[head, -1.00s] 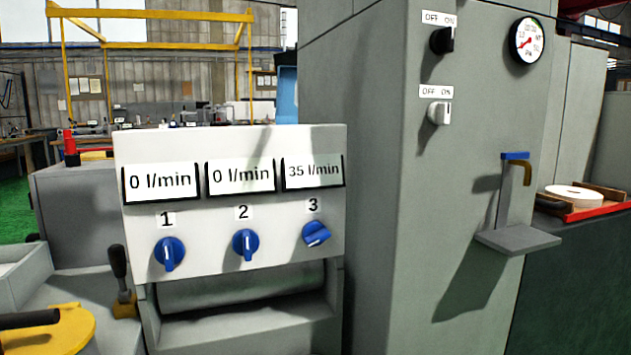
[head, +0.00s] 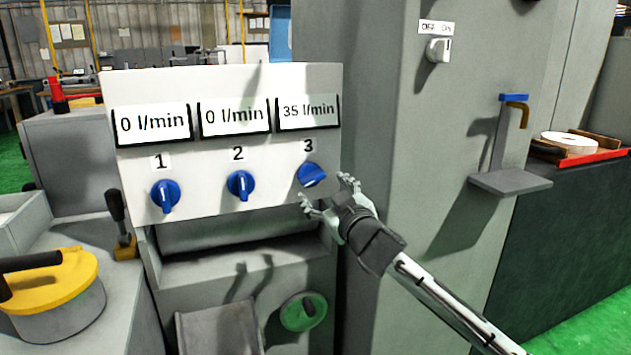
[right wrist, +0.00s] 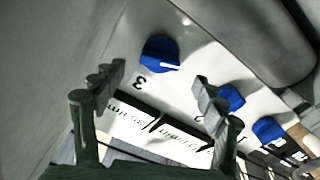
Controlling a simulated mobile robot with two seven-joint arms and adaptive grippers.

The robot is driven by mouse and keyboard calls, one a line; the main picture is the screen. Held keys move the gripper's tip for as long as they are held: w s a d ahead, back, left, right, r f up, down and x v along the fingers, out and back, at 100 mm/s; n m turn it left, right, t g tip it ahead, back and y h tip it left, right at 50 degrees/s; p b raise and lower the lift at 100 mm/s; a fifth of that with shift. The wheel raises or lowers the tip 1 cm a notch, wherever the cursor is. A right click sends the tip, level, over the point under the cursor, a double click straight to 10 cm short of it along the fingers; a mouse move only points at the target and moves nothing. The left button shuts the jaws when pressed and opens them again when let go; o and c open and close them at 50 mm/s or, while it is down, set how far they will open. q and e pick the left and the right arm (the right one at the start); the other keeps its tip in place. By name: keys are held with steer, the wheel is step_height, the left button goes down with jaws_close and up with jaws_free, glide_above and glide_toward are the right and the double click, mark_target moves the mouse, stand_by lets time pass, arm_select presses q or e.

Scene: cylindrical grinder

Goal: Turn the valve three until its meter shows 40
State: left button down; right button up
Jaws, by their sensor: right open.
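Valve three is a blue knob (head: 312,175) under the label 3, at the right of the white panel (head: 225,82). Its white pointer is turned off vertical. Its meter (head: 308,112) above reads 35 l/min. My right gripper (head: 326,192) is open and empty, just below and right of the knob in the head view. In the right wrist view the knob (right wrist: 160,54) lies ahead, beyond the gap between the open fingers (right wrist: 150,90); the fingers do not appear to touch it. My left gripper is not in view.
Valve one (head: 165,196) and valve two (head: 240,186) sit to the left, each meter at 0 l/min. A grey cabinet (head: 390,120) stands close at the right, with an off/on switch (head: 437,50). A green round knob (head: 303,311) is below the panel.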

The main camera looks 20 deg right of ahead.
mark_target(315, 180)
steer(key=w, duration=0.5)
steer(key=shift+w+a, duration=0.1)
steer(key=shift+w, duration=0.25)
steer(key=c, duration=1.2)
steer(key=shift+o, duration=0.2)
steer(key=shift+r+p, duration=0.1)
steer(key=shift+p, duration=0.3)
steer(key=shift+n+p, duration=0.55)
steer(key=shift+n, duration=0.45)
steer(key=o, duration=1.2)
steer(key=shift+c, duration=0.2)
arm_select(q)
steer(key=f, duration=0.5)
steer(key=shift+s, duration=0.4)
arm_select(e)
steer(key=s, duration=1.2)
steer(key=shift+d, duration=0.25)
